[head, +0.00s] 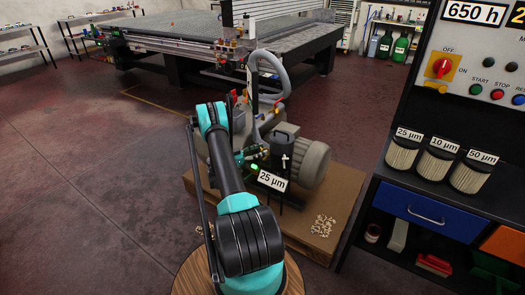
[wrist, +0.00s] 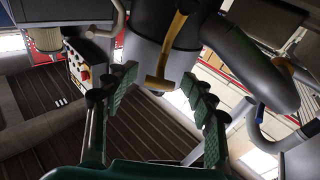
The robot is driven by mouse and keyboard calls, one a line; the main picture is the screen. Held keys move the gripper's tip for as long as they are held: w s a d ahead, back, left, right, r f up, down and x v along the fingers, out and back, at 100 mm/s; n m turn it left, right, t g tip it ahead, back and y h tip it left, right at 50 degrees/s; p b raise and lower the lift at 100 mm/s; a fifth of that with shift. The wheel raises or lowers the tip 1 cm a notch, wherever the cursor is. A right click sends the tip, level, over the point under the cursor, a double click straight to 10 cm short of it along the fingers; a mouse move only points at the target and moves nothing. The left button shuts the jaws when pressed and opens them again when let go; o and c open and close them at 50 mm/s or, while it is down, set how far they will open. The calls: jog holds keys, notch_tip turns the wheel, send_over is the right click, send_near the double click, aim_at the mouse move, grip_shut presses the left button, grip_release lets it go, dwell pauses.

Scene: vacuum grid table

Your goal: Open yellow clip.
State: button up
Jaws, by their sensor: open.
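The yellow clip (wrist: 168,58) shows in the wrist view as a yellow-brown strap with a crossbar at its lower end. It runs down the side of a dark grey cylinder (wrist: 140,48) with a lighter band. My gripper (wrist: 159,77) is open, with one green padded finger on each side of the clip's lower end in the picture. I see nothing between the fingers, and whether they touch the clip cannot be told. In the head view I cannot make out the clip or my gripper clearly among the pump parts and my arm.
A pump with a grey motor (head: 308,163) stands on a brown base (head: 320,225). A thick grey hose (wrist: 250,68) curves close to the right finger. A control cabinet (head: 425,203) with several filters stands at the right. A large grid table (head: 310,42) is behind; the floor at left is clear.

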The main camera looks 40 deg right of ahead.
jog(key=r+v, duration=0.1)
jog(key=v, duration=0.5)
jog(key=shift+a+f, duration=0.2)
jog(key=shift+f, duration=0.35)
